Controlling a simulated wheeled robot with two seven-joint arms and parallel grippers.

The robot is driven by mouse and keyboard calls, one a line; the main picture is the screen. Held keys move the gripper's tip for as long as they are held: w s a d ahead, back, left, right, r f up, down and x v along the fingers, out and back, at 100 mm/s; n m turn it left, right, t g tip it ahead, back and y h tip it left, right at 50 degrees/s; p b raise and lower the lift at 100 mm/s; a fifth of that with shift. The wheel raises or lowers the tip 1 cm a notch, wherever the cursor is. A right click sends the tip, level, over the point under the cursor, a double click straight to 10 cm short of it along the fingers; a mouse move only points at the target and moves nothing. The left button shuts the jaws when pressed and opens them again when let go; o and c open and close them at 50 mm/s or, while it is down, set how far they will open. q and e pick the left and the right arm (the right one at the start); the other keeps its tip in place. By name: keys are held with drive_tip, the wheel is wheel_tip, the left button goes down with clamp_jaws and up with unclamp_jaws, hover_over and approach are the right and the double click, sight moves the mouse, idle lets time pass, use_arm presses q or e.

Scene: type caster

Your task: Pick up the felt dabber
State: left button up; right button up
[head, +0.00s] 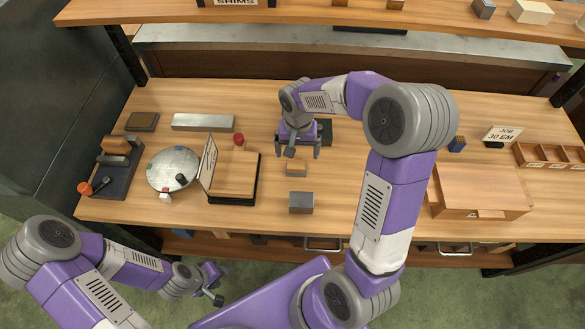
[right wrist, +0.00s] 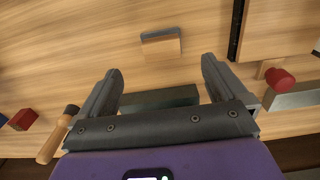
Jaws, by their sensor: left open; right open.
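I cannot tell for certain which item is the felt dabber. One candidate is a red-topped piece (head: 239,139) with a pale wooden stem, left of my right gripper; it also shows in the right wrist view (right wrist: 279,79). Another is a wooden-handled tool (right wrist: 57,136) with a dark end, lower left in the right wrist view; my arm seems to hide it in the head view. My right gripper (head: 303,151) is open and empty, low above the bench behind a small wooden-faced block (head: 296,169). My left gripper (head: 216,285) is open and empty, off the bench's front edge.
A dark block (head: 326,132) lies by my right gripper. A grey block (head: 301,202) sits near the front. A round disc (head: 172,168) and a hinged platen (head: 235,177) stand left. A wooden box (head: 480,190) and divided tray (head: 550,156) stand right. A shelf (head: 330,14) spans the back.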

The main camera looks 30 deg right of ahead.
sight(296, 165)
drive_tip(key=shift+f+b, duration=0.45)
drive_tip(key=shift+f, duration=0.4)
wheel_tip(296, 165, down, 7)
drive_tip(key=b, duration=0.2)
drive_tip(key=shift+a+b, duration=0.1)
drive_tip(key=shift+b, duration=0.3)
use_arm(q)
wheel_tip(296, 165, down, 4)
drive_tip(key=shift+w+f, duration=0.1)
use_arm(e)
drive_tip(key=shift+c, duration=0.2)
drive_tip(key=c, duration=1.1)
wheel_tip(296, 165, up, 10)
drive_tip(key=p, duration=0.3)
drive_tip(key=shift+r+p, duration=0.1)
drive_tip(key=shift+p, duration=0.25)
drive_tip(key=o, duration=0.5)
use_arm(q)
wheel_tip(296, 165, up, 4)
drive_tip(key=shift+f, duration=0.25)
use_arm(e)
drive_tip(key=c, duration=0.4)
